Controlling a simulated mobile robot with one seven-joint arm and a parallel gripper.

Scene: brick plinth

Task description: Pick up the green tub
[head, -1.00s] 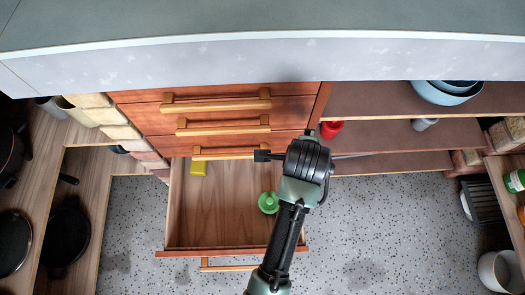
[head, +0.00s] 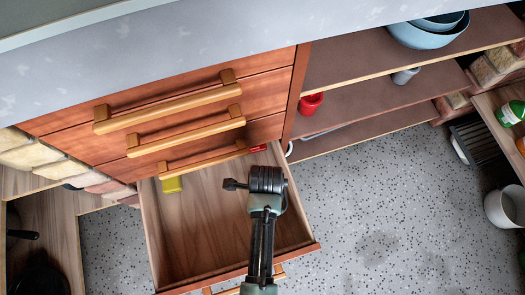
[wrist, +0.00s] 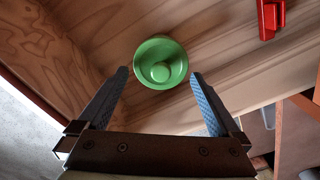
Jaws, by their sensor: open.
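In the head view the tub is hidden behind my arm, which reaches over the drawer's right side.
A yellow block (head: 172,184) lies at the drawer's back left. A red object (head: 257,148) lies at its back right and shows in the wrist view (wrist: 269,17). Drawer walls stand close around the gripper. Shelves at right hold a red cup (head: 311,103) and blue bowls (head: 430,30).

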